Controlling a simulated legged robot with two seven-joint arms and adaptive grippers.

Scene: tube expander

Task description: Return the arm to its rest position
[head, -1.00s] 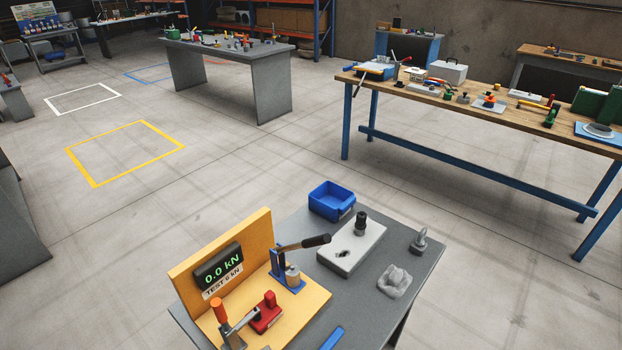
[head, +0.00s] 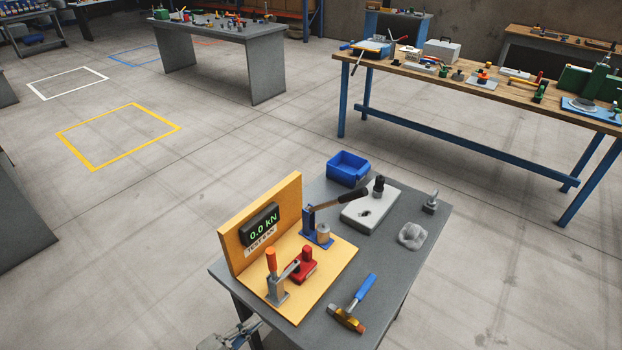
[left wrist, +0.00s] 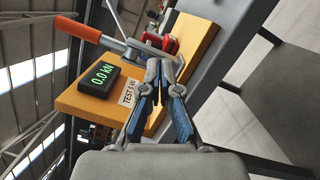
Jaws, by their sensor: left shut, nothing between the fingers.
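My left gripper (head: 252,327) shows only in part at the bottom edge of the head view, beside the near left leg of the small grey table (head: 400,255). In the left wrist view its fingers (left wrist: 165,72) are shut with nothing between them. Behind them stand the yellow test fixture (left wrist: 75,100), its display (left wrist: 98,80) reading 0.0 kN, and an orange-handled lever (left wrist: 78,29). In the head view the fixture (head: 318,288) stands on the table, apart from the gripper. My right gripper is in neither view.
A hammer (head: 353,303), a grey block (head: 371,207), a blue bin (head: 347,168) and a clear lumpy piece (head: 412,235) are on the table. A wooden bench (head: 480,97) stands behind.

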